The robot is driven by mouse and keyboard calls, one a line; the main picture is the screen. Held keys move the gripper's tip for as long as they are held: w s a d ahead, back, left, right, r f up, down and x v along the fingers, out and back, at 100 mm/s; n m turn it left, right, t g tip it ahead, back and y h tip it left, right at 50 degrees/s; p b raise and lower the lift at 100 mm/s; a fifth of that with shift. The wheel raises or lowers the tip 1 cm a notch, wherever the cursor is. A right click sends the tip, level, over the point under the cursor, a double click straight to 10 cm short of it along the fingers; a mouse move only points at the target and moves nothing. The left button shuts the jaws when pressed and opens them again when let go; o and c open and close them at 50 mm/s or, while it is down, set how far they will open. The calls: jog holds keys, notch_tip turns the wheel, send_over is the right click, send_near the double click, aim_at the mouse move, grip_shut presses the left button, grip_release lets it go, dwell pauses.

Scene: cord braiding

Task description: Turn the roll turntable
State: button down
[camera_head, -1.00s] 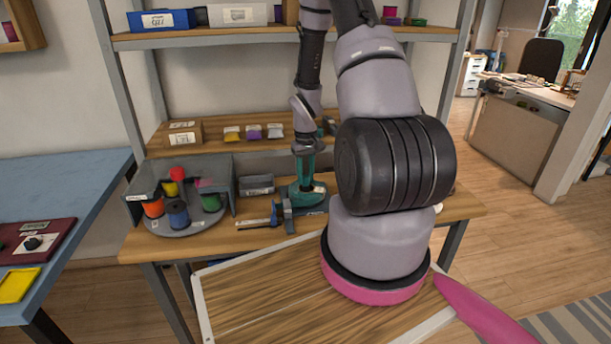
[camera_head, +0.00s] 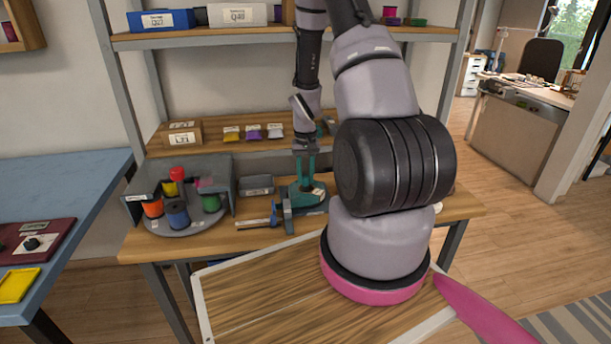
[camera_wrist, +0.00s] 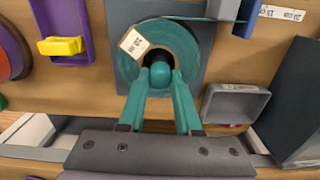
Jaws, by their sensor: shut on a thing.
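A teal round turntable-like disc (camera_head: 303,198) lies on a dark grey base on the wooden bench. It has a pale label and a teal knob (camera_wrist: 160,74) at its centre. My gripper (camera_head: 305,178) points down from above, its two teal fingers shut on the knob. In the wrist view my gripper (camera_wrist: 160,90) has one finger on each side of the knob. A grey round tray (camera_head: 190,230) carries orange, blue and green spools at the bench's left, partly under a grey housing. My gripper is apart from this tray, to its right.
A small grey bin (camera_head: 257,185) and a blue clamp-like tool (camera_head: 270,215) stand between the spool tray and the disc. A shelf with small bins (camera_head: 253,133) runs behind. A blue table (camera_head: 75,185) is at the left. A wooden tray (camera_head: 265,290) is in front.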

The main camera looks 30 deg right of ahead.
jog(key=shift+w, duration=0.1)
jog(key=c, duration=0.6)
grip_release()
notch_tip(320, 180, up, 11)
jog(key=shift+f, duration=0.1)
dwell(0.3)
jog(key=s+a+r+t, duration=0.2)
jog(key=a+r, duration=0.1)
jog(key=r, duration=0.7)
jog(key=s+a+r+t, duration=0.1)
jog(key=s+a+r, duration=0.2)
jog(key=r, duration=0.6)
jog(key=s+a+r+t+y, duration=0.1)
jog(key=s+a+r+t, duration=0.1)
jog(key=s+r, duration=0.4)
jog(key=s+a+r+t+y, duration=0.1)
jog(key=s+a+r+t, duration=0.1)
jog(key=s+a+r, duration=0.3)
jog(key=s+r, duration=0.2)
jog(key=s, duration=0.2)
jog(key=shift+a, duration=0.25)
